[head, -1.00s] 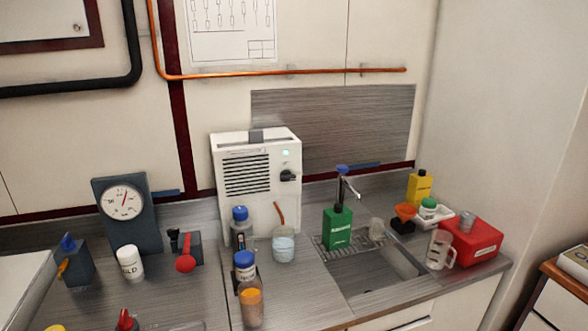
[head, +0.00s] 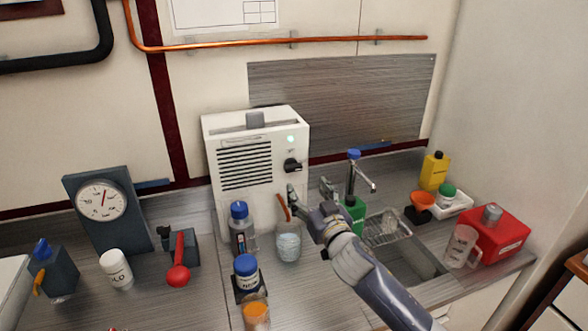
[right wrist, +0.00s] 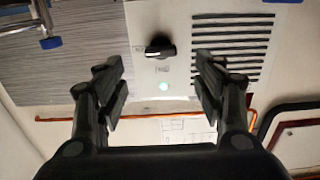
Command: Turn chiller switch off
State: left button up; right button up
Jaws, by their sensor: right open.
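The chiller (head: 264,190) is a white box with a slatted vent at the back of the counter. Its black rotary switch (head: 292,165) sits at the right of its front, below a lit pale green lamp (head: 291,139). In the right wrist view the switch (right wrist: 160,48) lies between the fingers, ahead of them, with the lit lamp (right wrist: 163,86) near it. My right gripper (head: 308,200) is open and empty, in front of the chiller and a little below the switch. It does not touch the switch. My left gripper is not in view.
A blue-capped bottle (head: 241,238) and a glass beaker (head: 288,246) stand before the chiller. A green bottle (head: 355,213), partly hidden by my arm, stands by the sink (head: 415,260) and tap (head: 353,178). A copper pipe (head: 240,43) runs along the wall above.

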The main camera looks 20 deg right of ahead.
aim_at(294, 170)
jog(key=w, duration=0.3)
jog(key=w+p, duration=0.1)
jog(key=w, duration=0.5)
jog(key=shift+a+r+p, duration=0.2)
jog(key=shift+r+p, duration=0.05)
jog(key=shift+p, duration=0.1)
jog(key=shift+w+f, duration=0.1)
jog(key=shift+w, duration=0.1)
jog(key=c, duration=0.9)
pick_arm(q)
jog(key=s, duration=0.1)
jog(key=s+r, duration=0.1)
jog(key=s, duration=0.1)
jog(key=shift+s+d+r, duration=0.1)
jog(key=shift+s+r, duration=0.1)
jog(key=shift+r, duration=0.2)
pick_arm(e)
jog(key=shift+c, duration=0.8)
